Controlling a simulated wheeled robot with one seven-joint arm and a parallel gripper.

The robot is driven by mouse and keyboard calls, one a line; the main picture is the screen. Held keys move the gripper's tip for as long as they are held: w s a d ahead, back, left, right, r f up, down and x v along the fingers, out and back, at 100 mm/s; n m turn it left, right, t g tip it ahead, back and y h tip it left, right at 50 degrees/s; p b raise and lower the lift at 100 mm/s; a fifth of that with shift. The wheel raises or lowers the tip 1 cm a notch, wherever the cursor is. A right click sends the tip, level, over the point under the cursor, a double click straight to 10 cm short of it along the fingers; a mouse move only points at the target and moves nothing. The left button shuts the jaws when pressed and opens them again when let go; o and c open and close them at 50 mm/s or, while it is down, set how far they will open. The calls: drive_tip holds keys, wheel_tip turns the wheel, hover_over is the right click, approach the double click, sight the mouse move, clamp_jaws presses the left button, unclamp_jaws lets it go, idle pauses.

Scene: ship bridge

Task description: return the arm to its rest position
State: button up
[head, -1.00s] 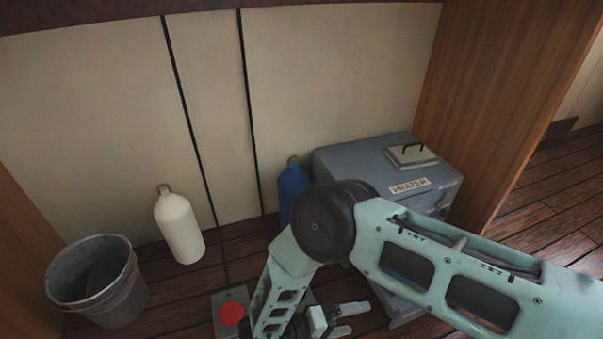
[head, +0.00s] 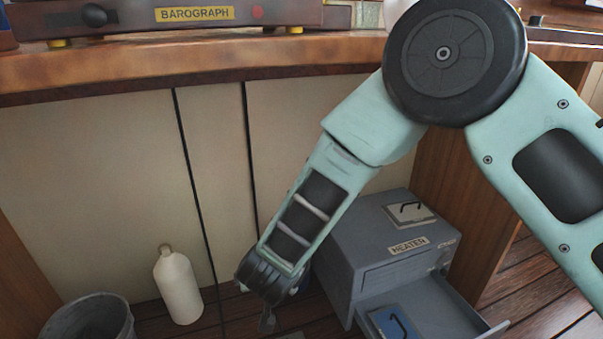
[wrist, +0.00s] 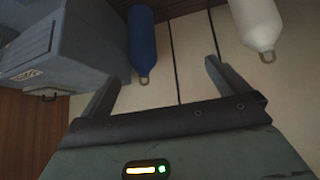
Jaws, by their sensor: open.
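My gripper (wrist: 158,82) shows in the wrist view with its two fingers spread apart and nothing between them. Beyond the fingers are the pale wall panels, a blue bottle (wrist: 142,45) and a white bottle (wrist: 257,28). In the head view my arm rises high on the right, bends at a large dark joint and slopes down to the left. Its wrist end hangs low in front of the wall, left of the grey heater box. The fingers are mostly hidden in the head view.
The grey heater box (head: 355,250) has an open drawer (head: 452,309) with a blue item (head: 393,322) in it. The white bottle (head: 178,287) and a metal bucket (head: 90,318) stand at left. A wooden counter (head: 130,72) with a barograph (head: 190,16) overhangs above.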

drive_tip(key=s+d+r+n+g+y+p, duration=0.1)
drive_tip(key=s+r+n+g+y, duration=0.1)
drive_tip(key=s+r, duration=0.45)
drive_tip(key=s+r+n+g+y+p, duration=0.1)
drive_tip(key=s+r+g+y, duration=0.15)
drive_tip(key=r, duration=0.65)
drive_tip(key=s+d+r+n+g+h+p, duration=0.15)
drive_tip(key=s+d+r, duration=0.25)
drive_tip(key=s+d, duration=0.5)
drive_tip(key=s+d+r+n+g+h+p, duration=0.1)
drive_tip(key=s+d+r+g+h+p, duration=0.15)
drive_tip(key=s+d, duration=0.6)
wheel_tip(320, 180, up, 39)
drive_tip(key=w+d+h+p, duration=0.1)
drive_tip(key=d+p, duration=0.1)
drive_tip(key=p, duration=3.5)
drive_tip(key=shift+w+d+f, duration=0.2)
drive_tip(key=shift+w+d, duration=0.05)
drive_tip(key=shift+w, duration=0.1)
